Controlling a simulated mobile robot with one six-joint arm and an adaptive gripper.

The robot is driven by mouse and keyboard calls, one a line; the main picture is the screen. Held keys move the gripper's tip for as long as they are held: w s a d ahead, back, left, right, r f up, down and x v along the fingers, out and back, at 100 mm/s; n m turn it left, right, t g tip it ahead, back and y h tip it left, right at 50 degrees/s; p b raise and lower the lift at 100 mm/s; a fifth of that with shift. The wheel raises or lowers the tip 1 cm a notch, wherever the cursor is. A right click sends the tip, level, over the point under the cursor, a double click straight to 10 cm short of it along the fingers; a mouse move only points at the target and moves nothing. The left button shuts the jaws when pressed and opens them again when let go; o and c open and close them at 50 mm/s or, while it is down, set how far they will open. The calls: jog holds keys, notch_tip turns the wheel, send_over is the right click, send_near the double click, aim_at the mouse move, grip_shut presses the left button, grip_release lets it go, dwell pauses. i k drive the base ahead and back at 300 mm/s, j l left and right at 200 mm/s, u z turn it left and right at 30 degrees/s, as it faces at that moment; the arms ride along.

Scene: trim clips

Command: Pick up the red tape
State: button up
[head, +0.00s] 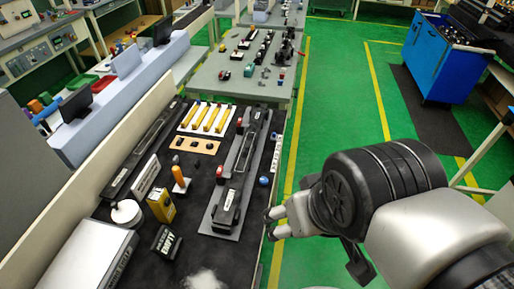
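A small red object (219,172), which may be the red tape, stands on the dark workbench (205,262) by the left side of a grey fixture plate. It is too small to tell its exact shape. A second small red piece (239,122) shows farther back near the plate's upper end. My gripper (270,223) is at the right edge of the bench, right of and nearer than the first red object. Its fingertips look apart, with nothing visible between them.
The bench holds a long grey fixture (226,213), yellow clips on a white rack (206,118), a yellow box (161,205), a blue ball (264,181) and a white round container (126,213). Green floor (335,90) lies open to the right. A blue cart (437,60) stands farther back.

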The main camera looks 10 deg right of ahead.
aim_at(220, 106)
jog(key=i+l+u, duration=0.2)
jog(key=u, duration=0.2)
jog(key=i+l+u, duration=0.35)
jog(key=l+u, duration=0.4)
jog(key=i+l, duration=0.15)
jog(key=l, duration=0.25)
jog(key=i+l+u, duration=0.1)
jog(key=l, duration=0.3)
jog(key=i+l, duration=0.2)
jog(key=l, duration=0.25)
jog(key=i+l, duration=0.15)
jog(key=l, duration=0.25)
jog(key=i+l+u, duration=0.1)
jog(key=l, duration=0.35)
jog(key=i+l, duration=0.2)
jog(key=l, duration=0.2)
